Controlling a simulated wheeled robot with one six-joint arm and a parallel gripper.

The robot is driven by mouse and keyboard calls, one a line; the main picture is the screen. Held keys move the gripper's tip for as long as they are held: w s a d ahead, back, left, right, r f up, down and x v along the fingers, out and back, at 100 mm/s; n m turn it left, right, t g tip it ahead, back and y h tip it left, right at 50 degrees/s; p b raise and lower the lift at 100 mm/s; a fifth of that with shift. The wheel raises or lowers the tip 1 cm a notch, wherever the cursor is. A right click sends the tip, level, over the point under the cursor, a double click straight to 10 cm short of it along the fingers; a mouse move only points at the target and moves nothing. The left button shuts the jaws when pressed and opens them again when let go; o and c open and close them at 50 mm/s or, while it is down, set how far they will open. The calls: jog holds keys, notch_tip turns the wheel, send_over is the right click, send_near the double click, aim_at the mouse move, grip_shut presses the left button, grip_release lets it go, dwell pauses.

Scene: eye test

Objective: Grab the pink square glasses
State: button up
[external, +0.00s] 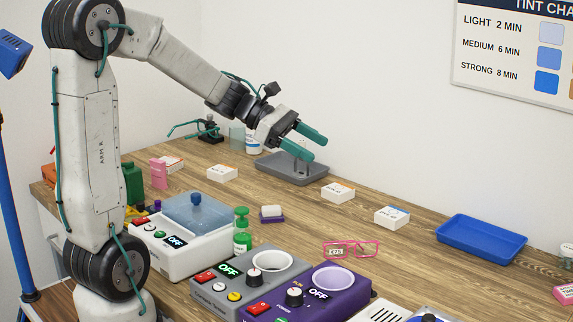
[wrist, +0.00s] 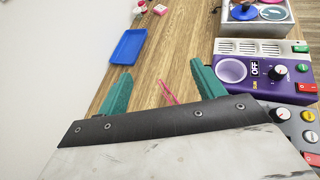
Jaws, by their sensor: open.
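Pink square glasses (external: 351,249) lie on the wooden table, behind the purple machine, in the external view. A small tag or label shows at their left lens. In the wrist view part of the pink glasses (wrist: 168,92) shows between my fingers, the rest hidden behind my gripper body. My gripper (external: 307,143) has two green fingers, open and empty, raised well above the table toward the back wall. It is up and to the left of the glasses in the external view. The two open fingers also show in the wrist view (wrist: 158,82).
The purple machine (external: 352,300) and a grey machine (external: 228,290) stand in front of the glasses. A blue tray (external: 481,242) lies to the right, a grey tray (external: 268,172) at the back. White boxes (external: 392,216) stand behind the glasses. A green bottle (external: 242,235) stands left.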

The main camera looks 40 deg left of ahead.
jog(key=w+f+n+t, duration=0.1)
jog(key=w+n, duration=0.1)
send_near(348, 239)
jog(key=shift+s+d+f+m, duration=0.25)
jog(key=shift+m, duration=0.05)
jog(key=shift+w+d+f, duration=0.1)
jog(key=shift+d+f, duration=0.1)
jog(key=shift+d, duration=0.05)
jog(key=x, duration=0.7)
jog(key=shift+w+r, duration=0.15)
jog(key=shift+w, duration=0.25)
grip_shut()
